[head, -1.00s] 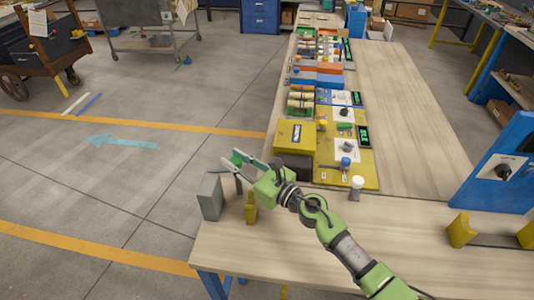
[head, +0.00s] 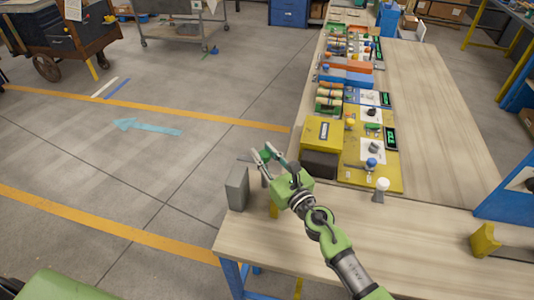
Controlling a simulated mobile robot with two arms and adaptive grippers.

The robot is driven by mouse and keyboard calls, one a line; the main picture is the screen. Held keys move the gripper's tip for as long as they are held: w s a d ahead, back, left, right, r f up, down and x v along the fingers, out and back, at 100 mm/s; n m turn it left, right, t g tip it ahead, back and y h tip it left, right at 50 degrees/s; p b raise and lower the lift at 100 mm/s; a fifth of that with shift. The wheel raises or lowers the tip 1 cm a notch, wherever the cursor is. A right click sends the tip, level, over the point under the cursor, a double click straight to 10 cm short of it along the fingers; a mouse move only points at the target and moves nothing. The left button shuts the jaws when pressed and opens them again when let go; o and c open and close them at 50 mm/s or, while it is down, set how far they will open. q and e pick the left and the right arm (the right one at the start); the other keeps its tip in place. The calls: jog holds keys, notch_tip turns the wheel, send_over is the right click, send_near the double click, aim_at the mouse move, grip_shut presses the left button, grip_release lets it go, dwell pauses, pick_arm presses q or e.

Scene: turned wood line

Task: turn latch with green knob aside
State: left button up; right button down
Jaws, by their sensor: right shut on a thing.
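My right gripper (head: 265,154) is over the near left corner of the wooden bench, its fingers closed around a small green knob (head: 264,156). The fingers cover most of the knob. A grey upright block (head: 237,187) stands just left of the gripper at the bench edge. The latch arm under the knob is mostly hidden by the gripper, so I cannot tell its angle. My left gripper is not in view.
A yellow box (head: 325,131) and a yellow panel with knobs and displays (head: 391,179) lie right of the gripper. A white-topped peg (head: 382,185) stands near. A yellow block (head: 485,240) is at right.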

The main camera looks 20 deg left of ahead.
jog(key=c, duration=1.7)
grip_release()
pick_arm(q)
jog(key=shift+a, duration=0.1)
pick_arm(e)
jog(key=shift+s+d+r, duration=0.2)
jog(key=shift+s+d, duration=0.3)
jog(key=shift+d, duration=0.05)
jog(key=v, duration=1)
jog(key=shift+s+d+f, duration=0.15)
jog(key=shift+s, duration=0.05)
